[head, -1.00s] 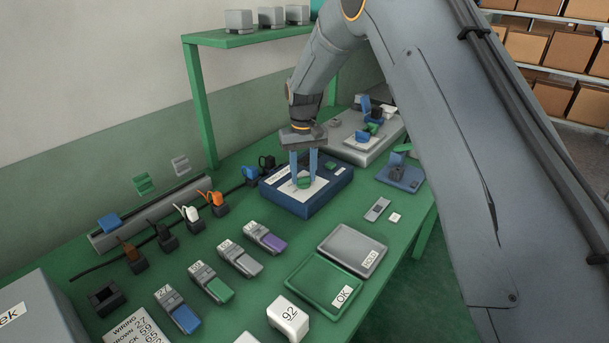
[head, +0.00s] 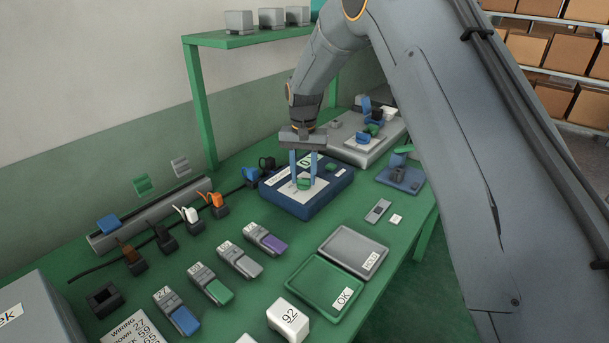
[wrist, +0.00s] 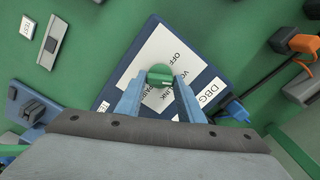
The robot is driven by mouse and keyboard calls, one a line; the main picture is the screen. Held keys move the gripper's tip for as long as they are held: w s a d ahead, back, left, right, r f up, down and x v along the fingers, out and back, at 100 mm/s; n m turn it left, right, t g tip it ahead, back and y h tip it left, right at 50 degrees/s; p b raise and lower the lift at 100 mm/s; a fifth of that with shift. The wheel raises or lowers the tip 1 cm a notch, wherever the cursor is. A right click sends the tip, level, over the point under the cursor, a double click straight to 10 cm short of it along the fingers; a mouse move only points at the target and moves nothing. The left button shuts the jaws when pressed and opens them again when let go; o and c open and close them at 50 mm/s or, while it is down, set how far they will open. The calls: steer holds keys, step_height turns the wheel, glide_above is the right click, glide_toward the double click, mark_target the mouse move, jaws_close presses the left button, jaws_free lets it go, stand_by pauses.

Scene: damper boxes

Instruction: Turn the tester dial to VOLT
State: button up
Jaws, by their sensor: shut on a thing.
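The tester (head: 330,195) is a dark blue box with a white label plate on the green bench. Its green dial (head: 304,183) sits in the middle of the plate and also shows in the wrist view (wrist: 160,74). My gripper (head: 303,180) points down over the tester, its two blue fingers shut on the dial from both sides. In the wrist view OFF and part of VOLT are readable around the dial; my fingers (wrist: 158,95) cover other words. I cannot tell which word the dial points to.
A grey fixture (head: 345,150) stands behind the tester, and a blue fixture (head: 402,178) to its right. Connectors with coloured leads (head: 216,205) line its left. Several dampers (head: 240,260), a green OK tray (head: 322,285) and a grey tray (head: 352,250) lie in front.

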mark_target(304, 179)
steer(key=o, duration=1.1)
steer(key=shift+c, duration=0.2)
steer(key=shift+r, duration=0.1)
steer(key=shift+r+b, duration=0.95)
steer(key=shift+r, duration=2.85)
steer(key=s+d+f, duration=0.1)
steer(key=s+d, duration=0.5)
steer(key=s, duration=0.5)
steer(key=s+d+f+n, duration=0.1)
steer(key=s+d+f, duration=0.1)
steer(key=s+d, duration=0.5)
steer(key=s+d+f, duration=0.2)
steer(key=s+d, duration=0.5)
steer(key=s, duration=0.8)
steer(key=shift+d+n+t, duration=0.25)
steer(key=shift+n+t, duration=0.05)
